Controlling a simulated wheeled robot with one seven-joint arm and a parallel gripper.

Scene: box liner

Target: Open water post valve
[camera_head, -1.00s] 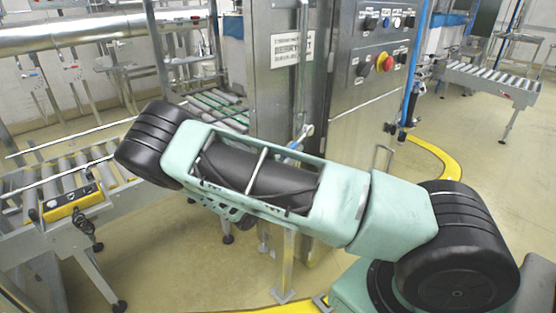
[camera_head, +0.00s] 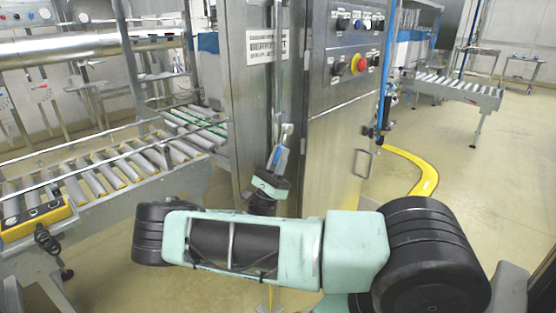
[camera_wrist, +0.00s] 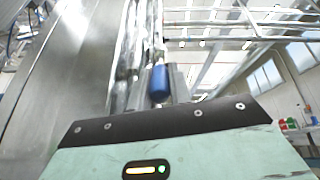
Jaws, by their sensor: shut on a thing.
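The water post is a set of upright metal pipes (camera_head: 277,70) on the corner of the steel cabinet. Its valve (camera_head: 286,132) is a small light metal fitting with a blue handle (camera_head: 277,158). The blue handle also shows in the wrist view (camera_wrist: 160,83), straight ahead of the gripper body and close to it. My gripper (camera_head: 276,167) reaches up from below at the handle and is shut on it. The fingertips are small and partly hidden, so their exact contact is hard to see.
The steel cabinet (camera_head: 340,130) stands right behind the valve, with a control panel and red button (camera_head: 358,64) above. A roller conveyor (camera_head: 90,178) lies to the left. A curved metal door handle (camera_head: 362,163) is on the cabinet front. Yellow-marked floor is open at right.

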